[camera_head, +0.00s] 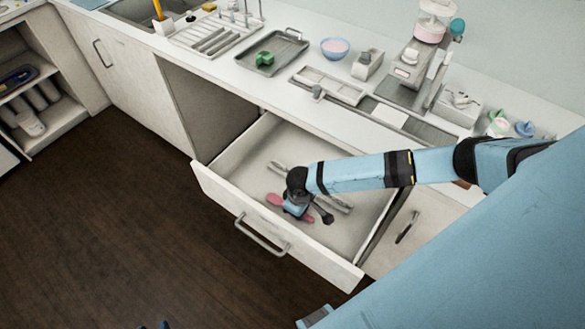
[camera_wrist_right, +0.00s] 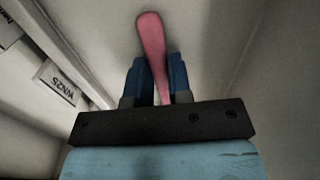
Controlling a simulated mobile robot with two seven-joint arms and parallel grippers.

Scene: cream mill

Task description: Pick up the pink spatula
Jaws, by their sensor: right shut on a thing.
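The pink spatula (camera_head: 275,200) lies in the open drawer, partly hidden under my right gripper (camera_head: 295,211). In the right wrist view, my right gripper (camera_wrist_right: 159,70) is shut on the pink spatula (camera_wrist_right: 151,38), with a blue finger on each side of its narrow part. Its rounded pink end sticks out beyond the fingertips. I cannot tell whether it is clear of the drawer floor. Small dark blue tips at the bottom edge of the head view look like my left gripper (camera_head: 154,326); its opening is unclear.
The open drawer (camera_head: 222,191) also holds grey utensils (camera_head: 280,167) and a dark-headed one (camera_head: 326,217). Its walls surround my right gripper. The counter (camera_head: 225,69) above carries a tray (camera_head: 272,54), a bowl (camera_head: 335,48) and a dish rack (camera_head: 204,36). The floor at left is clear.

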